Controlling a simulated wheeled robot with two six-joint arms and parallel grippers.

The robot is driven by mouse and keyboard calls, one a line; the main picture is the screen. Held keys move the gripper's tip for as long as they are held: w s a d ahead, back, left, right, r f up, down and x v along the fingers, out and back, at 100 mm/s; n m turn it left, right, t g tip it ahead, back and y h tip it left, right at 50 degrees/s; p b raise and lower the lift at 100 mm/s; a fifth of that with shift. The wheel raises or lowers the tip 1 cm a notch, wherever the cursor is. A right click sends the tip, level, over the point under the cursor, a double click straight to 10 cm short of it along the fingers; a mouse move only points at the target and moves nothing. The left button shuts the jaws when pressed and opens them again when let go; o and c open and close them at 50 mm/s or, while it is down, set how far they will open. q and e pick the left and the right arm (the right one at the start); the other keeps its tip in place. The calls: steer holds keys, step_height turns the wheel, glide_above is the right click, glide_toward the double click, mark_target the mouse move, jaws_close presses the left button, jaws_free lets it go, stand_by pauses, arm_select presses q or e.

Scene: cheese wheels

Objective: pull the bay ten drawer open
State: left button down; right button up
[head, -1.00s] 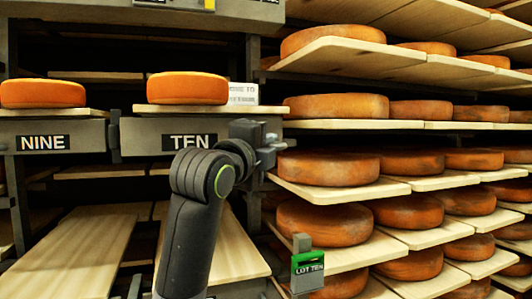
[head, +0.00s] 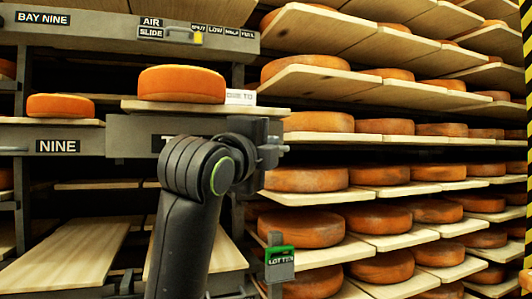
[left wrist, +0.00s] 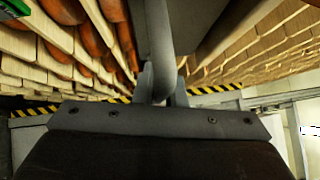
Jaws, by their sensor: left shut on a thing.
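The bay ten drawer (head: 128,135) has a grey front; my arm covers most of its label. It stands out further than the drawer marked NINE (head: 20,140). An orange cheese wheel (head: 181,84) sits on its pale board (head: 130,105), with a white card (head: 240,97) beside it. My left gripper (head: 270,147) is at the right end of the drawer front. In the left wrist view its fingers (left wrist: 165,96) are shut on a grey bar (left wrist: 157,45), which looks like the drawer's handle. The exact grip is partly hidden. My right gripper is not in view.
Shelves of cheese wheels (head: 306,178) on boards stand close on the right. A green LOT TEN tag (head: 280,256) hangs below the gripper. A grey AIR SLIDE panel (head: 110,25) with a yellow knob (head: 198,37) is above. Bare boards (head: 70,245) lie below.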

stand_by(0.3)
arm_select(q)
steer(key=c, duration=1.5)
jaws_free()
steer(key=shift+c, duration=0.2)
steer(key=shift+o, duration=0.3)
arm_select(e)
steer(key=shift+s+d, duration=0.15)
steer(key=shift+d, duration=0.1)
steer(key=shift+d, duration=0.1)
